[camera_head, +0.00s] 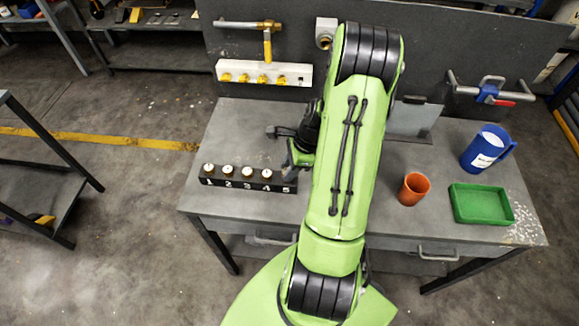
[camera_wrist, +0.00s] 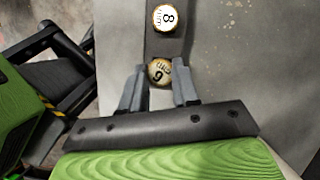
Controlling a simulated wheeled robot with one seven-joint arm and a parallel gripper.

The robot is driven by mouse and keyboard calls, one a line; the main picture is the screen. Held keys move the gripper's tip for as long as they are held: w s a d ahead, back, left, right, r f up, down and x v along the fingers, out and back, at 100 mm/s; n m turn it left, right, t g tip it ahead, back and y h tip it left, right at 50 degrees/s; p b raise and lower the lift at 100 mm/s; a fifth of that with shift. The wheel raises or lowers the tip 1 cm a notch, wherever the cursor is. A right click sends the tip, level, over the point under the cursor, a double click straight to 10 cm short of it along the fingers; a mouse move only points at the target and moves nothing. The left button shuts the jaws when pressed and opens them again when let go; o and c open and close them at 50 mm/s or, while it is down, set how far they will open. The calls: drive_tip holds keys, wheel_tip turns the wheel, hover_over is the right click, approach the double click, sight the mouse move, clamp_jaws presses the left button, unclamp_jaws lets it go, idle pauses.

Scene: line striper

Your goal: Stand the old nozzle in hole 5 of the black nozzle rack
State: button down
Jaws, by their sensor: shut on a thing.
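The black nozzle rack (camera_head: 257,187) lies along the front left of the workbench, its holes numbered 1 to 5. Several white-topped brass nozzles (camera_head: 228,171) stand in holes 1 to 4. My gripper (camera_head: 291,170) is at the hole 5 end, and my arm hides part of it. In the wrist view my gripper (camera_wrist: 159,86) is shut on the old nozzle (camera_wrist: 159,72), whose round top bears a 6 or 9 and "mm". It lines up with the rack strip, beside a nozzle marked 8 mm (camera_wrist: 165,17). I cannot tell whether its lower end is inside hole 5.
An orange cup (camera_head: 414,189), a green tray (camera_head: 481,204) and a blue jug (camera_head: 486,149) stand on the right of the workbench (camera_head: 380,230). A white valve manifold (camera_head: 264,73) is on the back panel. The bench's front left edge is close to the rack.

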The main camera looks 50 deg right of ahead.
drive_tip(key=shift+f+b, duration=0.5)
drive_tip(key=shift+f, duration=0.3)
drive_tip(key=shift+c, duration=2.2)
unclamp_jaws()
drive_tip(key=shift+r, duration=0.1)
drive_tip(key=p+v, duration=0.6)
drive_tip(key=v, duration=0.1)
